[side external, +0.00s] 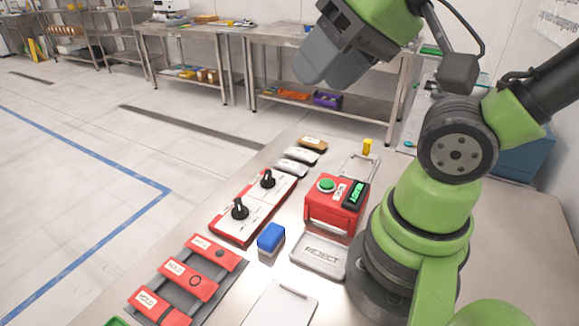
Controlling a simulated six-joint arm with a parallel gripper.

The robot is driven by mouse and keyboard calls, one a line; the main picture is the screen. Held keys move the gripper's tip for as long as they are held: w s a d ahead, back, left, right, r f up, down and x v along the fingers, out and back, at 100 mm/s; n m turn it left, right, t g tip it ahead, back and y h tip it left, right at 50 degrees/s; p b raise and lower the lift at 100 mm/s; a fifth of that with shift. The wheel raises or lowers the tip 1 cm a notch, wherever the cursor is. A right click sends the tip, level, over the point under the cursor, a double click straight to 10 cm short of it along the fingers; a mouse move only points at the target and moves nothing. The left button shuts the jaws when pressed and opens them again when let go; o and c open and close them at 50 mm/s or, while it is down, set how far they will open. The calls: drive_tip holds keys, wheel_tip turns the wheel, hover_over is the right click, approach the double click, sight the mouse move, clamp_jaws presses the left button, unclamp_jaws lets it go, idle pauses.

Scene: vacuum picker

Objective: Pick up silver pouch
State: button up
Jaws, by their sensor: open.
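My gripper (331,68) is at the top of the view, raised high above the table and tilted down to the left. It is open, and no object shows between its thick grey fingers. Two small pale silver-grey flat pieces, one (300,155) behind the other (291,167), lie in a row on the steel table (395,180) near its far left edge. Either could be the silver pouch; I cannot tell which at this size. A brown-topped piece (313,143) lies just behind them. My gripper is well apart from all of these.
A two-knob panel (254,205), red box with green button (333,208), blue block (271,237), REJECT tray (320,256) and red HOLD clamps (188,278) crowd the table. A yellow piece (367,147) stands at the back. Side benches (290,38) stand beyond.

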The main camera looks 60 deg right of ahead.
drive_tip(key=w+d+g+h, duration=0.15)
drive_tip(key=w+d, duration=0.25)
drive_tip(key=w, duration=0.4)
drive_tip(key=n+g, duration=0.4)
drive_tip(key=g, duration=0.2)
hover_over(290, 164)
drive_tip(key=shift+h, duration=0.25)
drive_tip(key=f, duration=2.5)
drive_tip(key=shift+w+d+f, duration=0.15)
drive_tip(key=shift+w+f, duration=0.05)
drive_tip(key=shift+w, duration=0.2)
drive_tip(key=f, duration=0.5)
drive_tip(key=shift+s+f, duration=0.35)
drive_tip(key=shift+c, duration=0.2)
drive_tip(key=c, duration=0.5)
